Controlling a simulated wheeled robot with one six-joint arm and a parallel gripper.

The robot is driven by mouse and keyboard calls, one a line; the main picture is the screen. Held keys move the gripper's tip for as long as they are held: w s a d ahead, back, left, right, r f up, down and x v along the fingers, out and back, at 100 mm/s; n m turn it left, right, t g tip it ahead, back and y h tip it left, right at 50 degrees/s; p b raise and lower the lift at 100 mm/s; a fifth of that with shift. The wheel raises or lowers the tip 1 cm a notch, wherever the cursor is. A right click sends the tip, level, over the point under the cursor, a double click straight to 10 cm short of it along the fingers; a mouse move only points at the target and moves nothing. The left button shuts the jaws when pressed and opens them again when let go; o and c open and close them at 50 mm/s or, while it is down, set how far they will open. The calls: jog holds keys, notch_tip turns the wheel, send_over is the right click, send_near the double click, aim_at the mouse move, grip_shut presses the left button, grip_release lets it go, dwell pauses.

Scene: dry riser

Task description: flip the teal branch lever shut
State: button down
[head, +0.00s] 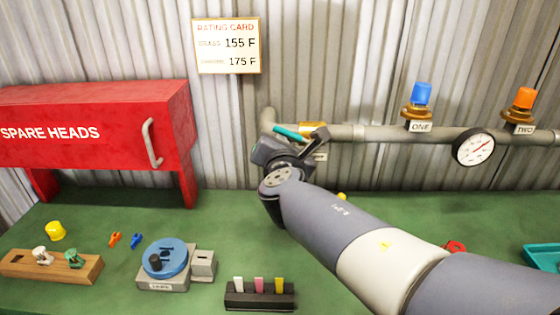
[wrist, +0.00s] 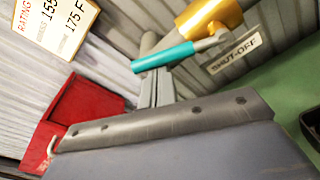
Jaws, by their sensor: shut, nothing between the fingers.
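The teal branch lever (head: 290,132) is at the left end of the wall pipe, beside its brass valve body (head: 312,127). It points left, roughly along the pipe. In the wrist view, the teal lever (wrist: 163,56) crosses just beyond my fingertips, and the brass valve body (wrist: 208,16) is above right. My gripper (wrist: 157,82) is shut and empty, its narrow fingers side by side just below the lever. I cannot tell whether they touch it. In the head view, my wrist hides the fingertips and part of the pipe end.
A SHUT-OFF label (wrist: 236,55) hangs under the valve. The grey pipe (head: 380,132) runs right to a gauge (head: 474,148) and blue and orange caps. A red SPARE HEADS box (head: 90,125) stands left. Small items lie on the green bench (head: 215,210).

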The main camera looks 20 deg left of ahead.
jog(key=r+m+b, duration=0.1)
jog(key=d+r+m+b, duration=0.1)
jog(key=m+b, duration=0.1)
jog(key=shift+w+y, duration=0.2)
jog(key=shift+y, duration=0.2)
jog(key=shift+w+d+r+m+t+y+b, duration=0.2)
jog(key=shift+d+r+m+b, duration=0.45)
jog(key=shift+m+b, duration=0.65)
jog(key=shift+w+d+r+m+y+b, duration=0.15)
jog(key=shift+w+d+r+m+b, duration=0.5)
jog(key=shift+m, duration=1)
jog(key=shift+s+d+r+m+t+y+b, duration=0.15)
jog(key=shift+d+r+m+b, duration=0.45)
jog(key=shift+m+b, duration=0.85)
jog(key=shift+w+d+f, duration=0.1)
jog(key=shift+d+f, duration=0.05)
